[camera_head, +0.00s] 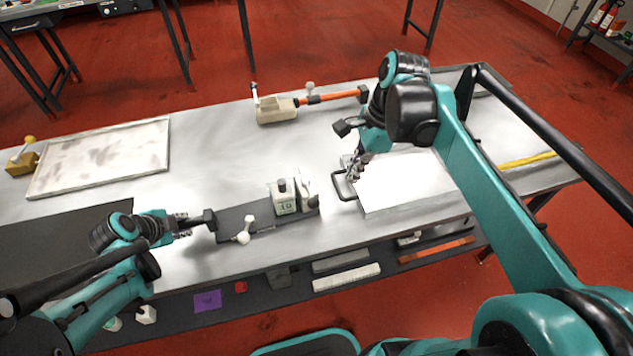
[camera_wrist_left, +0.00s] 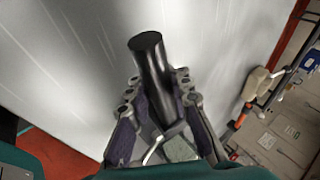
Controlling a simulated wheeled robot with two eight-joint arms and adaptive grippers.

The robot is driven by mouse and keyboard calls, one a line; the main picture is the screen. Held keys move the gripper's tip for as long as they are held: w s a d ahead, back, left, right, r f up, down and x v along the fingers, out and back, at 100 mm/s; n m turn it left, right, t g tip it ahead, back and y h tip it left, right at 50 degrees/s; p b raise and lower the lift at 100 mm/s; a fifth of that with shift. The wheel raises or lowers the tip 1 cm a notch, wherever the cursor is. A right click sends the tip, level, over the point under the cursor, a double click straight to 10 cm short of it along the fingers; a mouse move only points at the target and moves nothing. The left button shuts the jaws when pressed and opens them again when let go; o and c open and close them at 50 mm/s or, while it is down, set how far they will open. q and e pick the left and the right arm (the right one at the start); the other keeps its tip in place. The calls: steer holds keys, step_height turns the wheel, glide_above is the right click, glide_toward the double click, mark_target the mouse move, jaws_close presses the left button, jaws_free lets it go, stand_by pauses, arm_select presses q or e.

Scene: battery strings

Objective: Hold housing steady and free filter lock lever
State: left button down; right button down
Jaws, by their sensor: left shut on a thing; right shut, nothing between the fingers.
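The housing is a dark grey plate (camera_head: 232,216) with an upright whitish block (camera_head: 285,197) marked "10" on it. A small lever with a white knob (camera_head: 243,236) sits at the plate's front left. A black grip (camera_head: 209,219) stands at the plate's left end. My left gripper (camera_head: 190,225) is shut on that black grip. My right gripper (camera_head: 357,168) is shut and empty, beside the white tray's handle, right of the housing.
A white tray (camera_head: 410,192) with a black handle (camera_head: 340,186) lies at right. A beige tool with an orange bar (camera_head: 330,97) lies at the back. A pale board (camera_head: 100,158) and a dark mat (camera_head: 60,235) are at left. A shelf below holds small parts.

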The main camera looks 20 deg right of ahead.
steer(key=shift+d+r, duration=0.15)
steer(key=shift+r, duration=0.3)
arm_select(q)
steer(key=c, duration=1.3)
jaws_free()
steer(key=shift+r, duration=0.1)
steer(key=v, duration=1.2)
